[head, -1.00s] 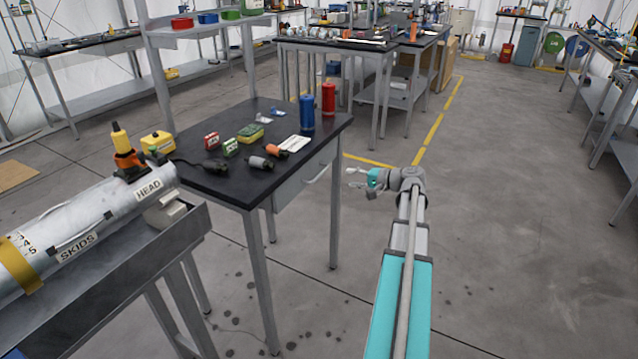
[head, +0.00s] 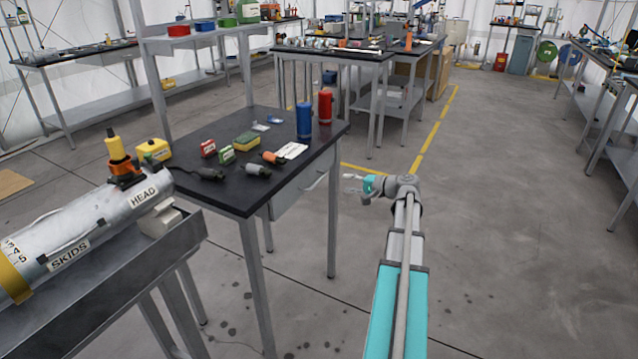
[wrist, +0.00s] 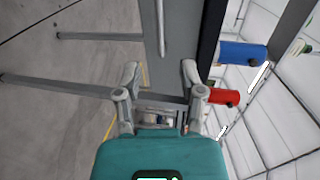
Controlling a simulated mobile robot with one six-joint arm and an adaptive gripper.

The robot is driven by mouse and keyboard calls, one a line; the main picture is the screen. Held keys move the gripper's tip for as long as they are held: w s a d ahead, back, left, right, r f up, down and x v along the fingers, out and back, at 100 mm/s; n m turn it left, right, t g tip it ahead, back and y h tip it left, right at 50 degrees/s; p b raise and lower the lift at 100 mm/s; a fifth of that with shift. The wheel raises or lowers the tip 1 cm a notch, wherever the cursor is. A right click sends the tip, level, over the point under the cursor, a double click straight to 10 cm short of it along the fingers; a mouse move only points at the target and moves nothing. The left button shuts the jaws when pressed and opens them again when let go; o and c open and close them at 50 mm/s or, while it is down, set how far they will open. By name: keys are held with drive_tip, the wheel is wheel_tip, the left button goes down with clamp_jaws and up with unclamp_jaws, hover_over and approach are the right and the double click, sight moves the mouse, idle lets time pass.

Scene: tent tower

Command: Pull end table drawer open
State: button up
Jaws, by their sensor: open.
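The end table (head: 236,185) has a black top and grey legs. Its grey drawer (head: 297,192) is under the top on the right side, with a thin light bar handle (head: 317,183); the drawer looks closed. My gripper (head: 349,183) is to the right of the drawer, pointing left toward it, apart from the handle. In the wrist view, my gripper's fingers (wrist: 159,74) are spread with nothing between them. There the drawer front (wrist: 176,45) and its handle (wrist: 161,28) lie ahead, past the fingertips.
A blue cylinder (head: 304,120) and a red cylinder (head: 325,106) stand on the table's far corner, with small boxes and tools nearby. A bench (head: 110,285) with a silver tube (head: 85,235) stands at left. The floor to the right is open.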

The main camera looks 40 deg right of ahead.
sight(318, 181)
drive_tip(key=b+x, duration=0.2)
drive_tip(key=x, duration=0.9)
drive_tip(key=shift+w+a, duration=0.1)
drive_tip(key=shift+w, duration=0.1)
clamp_jaws()
drive_tip(key=shift+a, duration=0.15)
